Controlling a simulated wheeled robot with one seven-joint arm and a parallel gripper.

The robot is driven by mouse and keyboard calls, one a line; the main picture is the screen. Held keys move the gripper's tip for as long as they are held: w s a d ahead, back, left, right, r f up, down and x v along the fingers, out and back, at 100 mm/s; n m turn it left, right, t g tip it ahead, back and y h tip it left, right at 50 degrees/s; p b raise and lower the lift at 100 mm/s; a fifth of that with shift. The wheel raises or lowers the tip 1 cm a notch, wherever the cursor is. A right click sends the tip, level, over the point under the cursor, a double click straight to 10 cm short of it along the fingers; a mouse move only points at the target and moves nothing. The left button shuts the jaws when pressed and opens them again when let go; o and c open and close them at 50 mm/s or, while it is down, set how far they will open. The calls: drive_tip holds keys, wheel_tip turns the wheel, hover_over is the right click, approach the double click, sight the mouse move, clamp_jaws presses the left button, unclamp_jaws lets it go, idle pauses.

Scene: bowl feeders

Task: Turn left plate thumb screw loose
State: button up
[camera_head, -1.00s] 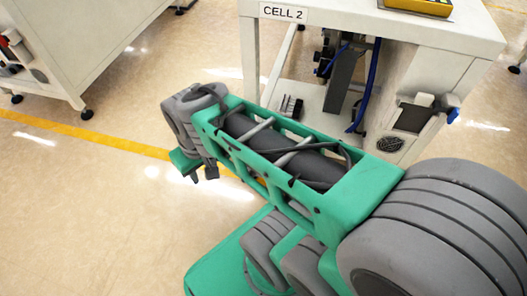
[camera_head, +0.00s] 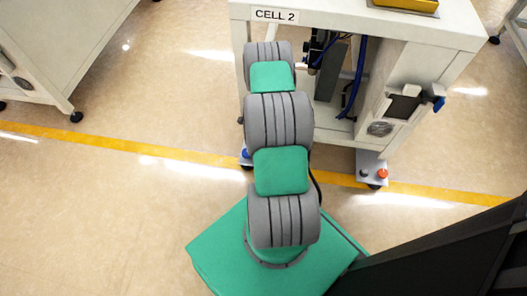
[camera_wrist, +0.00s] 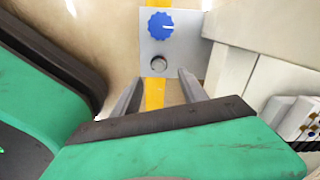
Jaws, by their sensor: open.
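In the wrist view a light grey plate (camera_wrist: 145,57) carries a round dark-rimmed thumb screw (camera_wrist: 159,65) with a grey top and, beyond it, a blue scalloped knob (camera_wrist: 160,25) with a white mark. My gripper (camera_wrist: 160,76) is open and empty, its two fingers apart on either side of the plate's near end. The thumb screw shows between and just beyond the fingertips; I cannot tell the height gap. In the head view the left plate's blue knob (camera_head: 246,153) peeks out beside my arm at the cell's foot. The gripper and thumb screw are hidden there.
The white CELL 2 bench (camera_head: 340,15) stands ahead. Its right foot plate (camera_head: 372,158) has a red knob (camera_head: 383,173) and a dark one. A white cabinet wall (camera_wrist: 232,70) rises right of my gripper. A yellow floor line (camera_head: 140,157) crosses open floor at left.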

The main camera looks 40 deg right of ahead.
drive_tip(key=shift+m, duration=0.3)
drive_tip(key=f+b, duration=0.1)
drive_tip(key=f, duration=0.2)
drive_tip(key=f+b, duration=0.1)
drive_tip(key=f, duration=0.2)
drive_tip(key=f+b, duration=0.1)
drive_tip(key=f, duration=0.2)
drive_tip(key=shift+s+d+f, duration=0.1)
drive_tip(key=shift+s, duration=0.2)
clamp_jaws()
